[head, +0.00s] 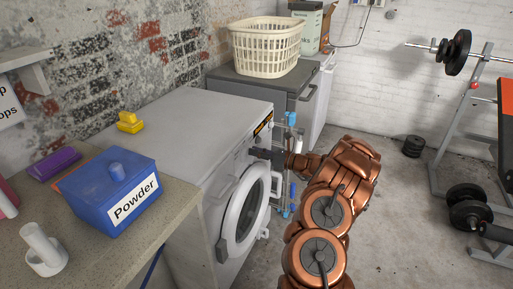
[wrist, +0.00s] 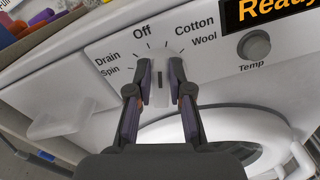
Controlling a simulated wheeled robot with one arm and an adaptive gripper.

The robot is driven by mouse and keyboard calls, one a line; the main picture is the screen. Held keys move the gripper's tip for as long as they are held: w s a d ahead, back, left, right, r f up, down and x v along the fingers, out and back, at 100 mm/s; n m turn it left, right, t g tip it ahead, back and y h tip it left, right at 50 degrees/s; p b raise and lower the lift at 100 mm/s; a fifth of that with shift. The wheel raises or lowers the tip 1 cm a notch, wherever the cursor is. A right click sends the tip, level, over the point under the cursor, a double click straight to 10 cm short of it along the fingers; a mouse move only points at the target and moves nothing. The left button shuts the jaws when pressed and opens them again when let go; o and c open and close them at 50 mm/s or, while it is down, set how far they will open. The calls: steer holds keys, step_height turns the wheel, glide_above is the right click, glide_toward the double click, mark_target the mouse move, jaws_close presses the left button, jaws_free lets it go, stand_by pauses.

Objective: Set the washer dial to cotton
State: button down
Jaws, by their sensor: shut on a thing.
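The white washer (head: 228,135) stands left of my arm in the head view, its round door shut or nearly so. In the wrist view its dial (wrist: 158,88) sits between the two fingers of my gripper (wrist: 154,80), which is shut on it from both sides. The fingers hide the dial's sides. A small dark mark shows on the dial's upper part; I cannot tell which label it points to. The labels Spin, Drain, Off, Cotton (wrist: 194,25) and Wool are printed around it. In the head view my gripper (head: 257,153) meets the washer's front panel.
A Temp knob (wrist: 254,45) and a display reading "Ready" (wrist: 262,10) are right of the dial. A blue Powder box (head: 95,180) stands on the counter at left. A drying rack (head: 284,135) and a grey machine with a basket (head: 266,48) are beyond the washer.

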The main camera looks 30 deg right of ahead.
steer(key=shift+w+d+m+p, duration=0.1)
steer(key=shift+d+m+p, duration=0.1)
steer(key=shift+m+p, duration=0.75)
steer(key=shift+f, duration=0.1)
steer(key=c, duration=1.1)
jaws_free()
steer(key=shift+o, duration=0.2)
steer(key=shift+d, duration=0.1)
steer(key=v, duration=1.2)
